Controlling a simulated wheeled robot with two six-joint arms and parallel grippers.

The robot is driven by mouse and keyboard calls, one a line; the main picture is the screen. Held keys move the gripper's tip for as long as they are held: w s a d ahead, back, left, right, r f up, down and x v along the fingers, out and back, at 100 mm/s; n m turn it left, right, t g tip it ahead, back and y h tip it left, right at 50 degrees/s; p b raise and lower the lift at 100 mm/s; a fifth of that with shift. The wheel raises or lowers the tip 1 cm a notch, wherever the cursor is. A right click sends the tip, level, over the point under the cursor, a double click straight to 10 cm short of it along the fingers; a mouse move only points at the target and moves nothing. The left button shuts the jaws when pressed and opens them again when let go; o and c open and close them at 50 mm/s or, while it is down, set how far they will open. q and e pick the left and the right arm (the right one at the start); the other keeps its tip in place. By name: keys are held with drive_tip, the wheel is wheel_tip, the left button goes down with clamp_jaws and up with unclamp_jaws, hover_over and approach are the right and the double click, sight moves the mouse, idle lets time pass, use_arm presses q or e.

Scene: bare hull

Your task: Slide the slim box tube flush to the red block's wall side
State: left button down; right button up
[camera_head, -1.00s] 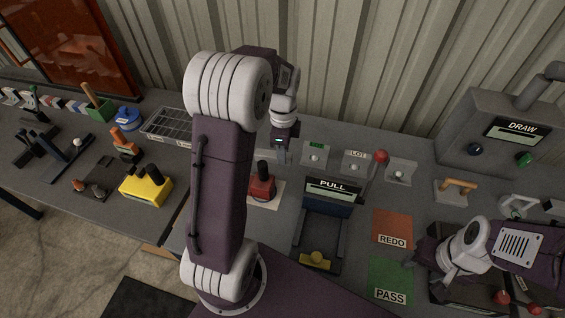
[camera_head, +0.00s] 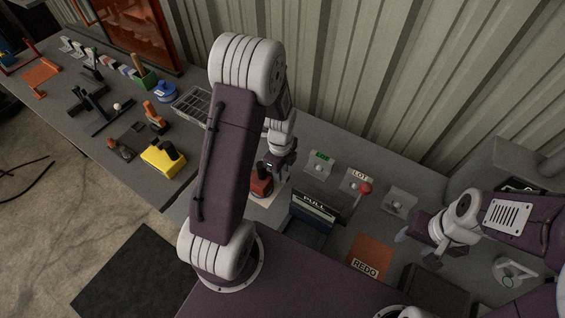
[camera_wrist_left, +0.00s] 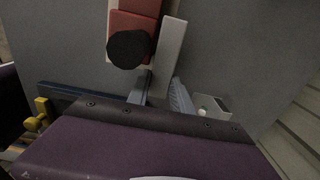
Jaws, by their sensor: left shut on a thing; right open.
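The red block (camera_head: 261,184) with a black knob sits on the bench beyond my left forearm. It also shows at the top of the left wrist view (camera_wrist_left: 133,25). The slim box tube (camera_wrist_left: 172,45), a pale grey bar, lies along the block's right side there, close to it; I cannot tell whether they touch. My left gripper (camera_wrist_left: 162,92) is shut on the tube's near end, one finger on each side. In the head view the left gripper (camera_head: 280,170) is beside the block and mostly hides the tube. My right gripper (camera_head: 415,240) is open and empty at the right.
A PULL fixture (camera_head: 313,207) and a red ball-topped lever (camera_head: 364,188) stand right of the block. A yellow block (camera_head: 163,158) and a wire tray (camera_head: 192,104) are to the left. The corrugated wall (camera_head: 390,90) rises behind the bench. An orange REDO mat (camera_head: 370,255) lies in front.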

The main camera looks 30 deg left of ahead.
sight(283, 172)
use_arm(q)
drive_tip(key=shift+w+d, duration=0.25)
drive_tip(key=shift+f, duration=0.1)
wheel_tip(283, 172, down, 2)
drive_tip(key=shift+s+a+b, duration=0.1)
drive_tip(key=shift+b, duration=0.65)
drive_tip(key=shift+f+b, duration=0.5)
drive_tip(key=shift+f, duration=0.35)
drive_tip(key=shift+s, duration=0.4)
